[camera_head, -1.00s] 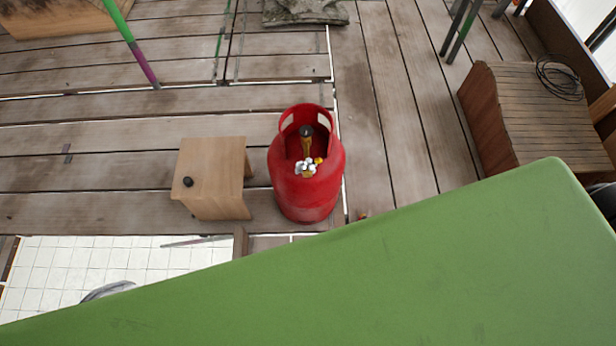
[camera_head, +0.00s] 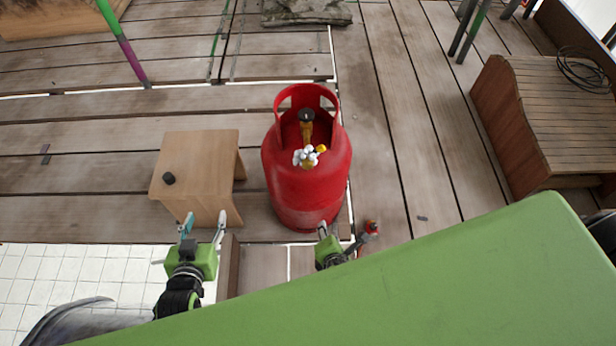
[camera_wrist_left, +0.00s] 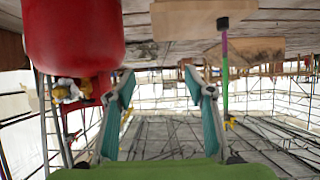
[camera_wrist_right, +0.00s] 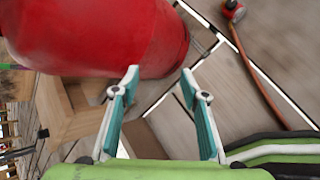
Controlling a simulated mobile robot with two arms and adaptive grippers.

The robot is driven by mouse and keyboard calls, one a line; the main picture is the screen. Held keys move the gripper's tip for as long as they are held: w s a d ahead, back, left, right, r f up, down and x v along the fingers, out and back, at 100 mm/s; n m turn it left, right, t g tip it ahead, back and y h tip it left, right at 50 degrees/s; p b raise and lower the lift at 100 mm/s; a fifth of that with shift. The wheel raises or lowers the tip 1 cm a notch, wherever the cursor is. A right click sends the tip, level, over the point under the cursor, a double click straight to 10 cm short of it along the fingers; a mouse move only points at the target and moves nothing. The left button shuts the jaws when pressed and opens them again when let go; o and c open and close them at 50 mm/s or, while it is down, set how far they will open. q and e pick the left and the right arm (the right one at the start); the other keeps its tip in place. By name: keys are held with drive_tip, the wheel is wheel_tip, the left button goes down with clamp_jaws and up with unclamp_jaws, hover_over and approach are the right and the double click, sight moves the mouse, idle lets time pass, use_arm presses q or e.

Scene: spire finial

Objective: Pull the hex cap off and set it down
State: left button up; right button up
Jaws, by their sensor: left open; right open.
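A red gas cylinder (camera_head: 306,185) stands upright on the deck. A brass valve stem (camera_head: 307,133) rises inside its collar, with a dark cap (camera_head: 307,115) on top; its hex shape is too small to tell. A small black piece (camera_head: 168,178) sits on a wooden stool (camera_head: 205,160) left of the cylinder, and also shows in the left wrist view (camera_wrist_left: 222,23). My left gripper (camera_head: 205,221) is open and empty at the stool's near side. My right gripper (camera_head: 338,236) is open and empty by the cylinder's near base, apart from the dark cap.
Silver and yellow fittings (camera_head: 309,156) sit in front of the valve stem. A small red object (camera_head: 371,227) lies on the deck right of my right gripper. A wooden bench (camera_head: 545,120) with a coiled cable (camera_head: 583,72) stands at the right. Deck right of the cylinder is mostly clear.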

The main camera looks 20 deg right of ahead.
drive_tip(key=w+a+r+n+t+h+b, duration=0.1)
drive_tip(key=w+a+r+n+t+b, duration=0.1)
drive_tip(key=w+r+n+t+b, duration=0.3)
drive_tip(key=n+t+h+b, duration=0.2)
drive_tip(key=n+t+b, duration=0.15)
drive_tip(key=n, duration=0.25)
approach(308, 168)
use_arm(q)
wheel_tip(308, 168, up, 22)
drive_tip(key=t+h, duration=0.1)
drive_tip(key=t, duration=0.5)
drive_tip(key=shift+d+f+h+p, duration=0.15)
drive_tip(key=shift+d+h+p, duration=0.15)
drive_tip(key=shift+d+h, duration=0.1)
use_arm(e)
drive_tip(key=shift+w+d+t, duration=0.2)
drive_tip(key=shift+w+t, duration=0.05)
drive_tip(key=shift+w, duration=0.2)
drive_tip(key=shift+f, duration=0.1)
